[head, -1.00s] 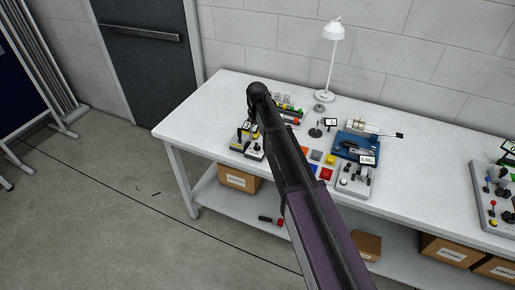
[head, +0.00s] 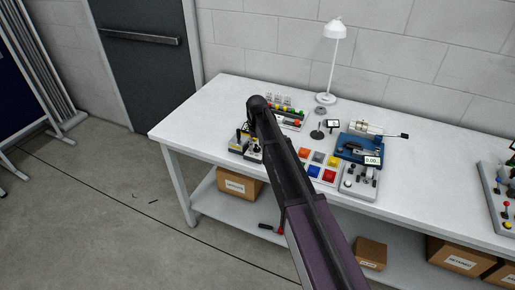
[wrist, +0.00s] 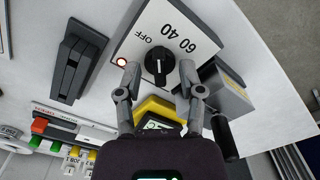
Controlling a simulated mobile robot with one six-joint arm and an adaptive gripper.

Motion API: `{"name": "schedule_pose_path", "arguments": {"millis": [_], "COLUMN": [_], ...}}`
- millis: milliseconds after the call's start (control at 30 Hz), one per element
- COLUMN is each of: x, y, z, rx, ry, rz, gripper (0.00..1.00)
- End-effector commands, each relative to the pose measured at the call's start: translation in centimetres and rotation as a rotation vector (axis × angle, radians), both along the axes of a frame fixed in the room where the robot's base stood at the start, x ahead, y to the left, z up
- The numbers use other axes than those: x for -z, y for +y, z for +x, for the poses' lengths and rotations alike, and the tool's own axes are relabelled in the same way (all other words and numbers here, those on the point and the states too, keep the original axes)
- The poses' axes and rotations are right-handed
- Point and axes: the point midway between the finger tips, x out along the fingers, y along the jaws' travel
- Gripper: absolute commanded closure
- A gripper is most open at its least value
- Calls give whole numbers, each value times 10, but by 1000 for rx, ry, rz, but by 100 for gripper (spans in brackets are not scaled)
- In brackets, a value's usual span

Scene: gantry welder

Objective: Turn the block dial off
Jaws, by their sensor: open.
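The block dial is a black knob (wrist: 159,62) on the pale top of a block (wrist: 140,25) printed OFF, 40 and 60, seen in the wrist view. A pale mark shows on the knob, but I cannot tell surely which setting it points to. A red light (wrist: 121,61) glows beside it, near the OFF side. My gripper (wrist: 160,70) is open, one fingertip on each side of the knob. I cannot tell whether the fingers touch it. In the head view my arm hides the gripper and most of the dial's block at the bench's left part.
A dark rocker-like switch (wrist: 78,62), a yellow-edged device (wrist: 158,110) and a grey box (wrist: 225,92) crowd the dial. A button panel (head: 318,167), a blue device (head: 358,148) and a white lamp (head: 334,28) stand right on the white bench (head: 190,120).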

Motion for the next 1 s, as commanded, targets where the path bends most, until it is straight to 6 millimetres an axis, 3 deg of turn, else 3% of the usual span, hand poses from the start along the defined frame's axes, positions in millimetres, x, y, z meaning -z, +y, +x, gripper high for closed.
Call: {"name": "schedule_pose_path", "arguments": {"millis": [367,500,533,1000], "x": [1,1,1,1], "y": [0,0,0,0], "z": [0,0,0,0], "rx": [0,0,0,-71], "ry": [0,0,0,1], "rz": [0,0,0,1], "gripper": [53,95,100,100]}}
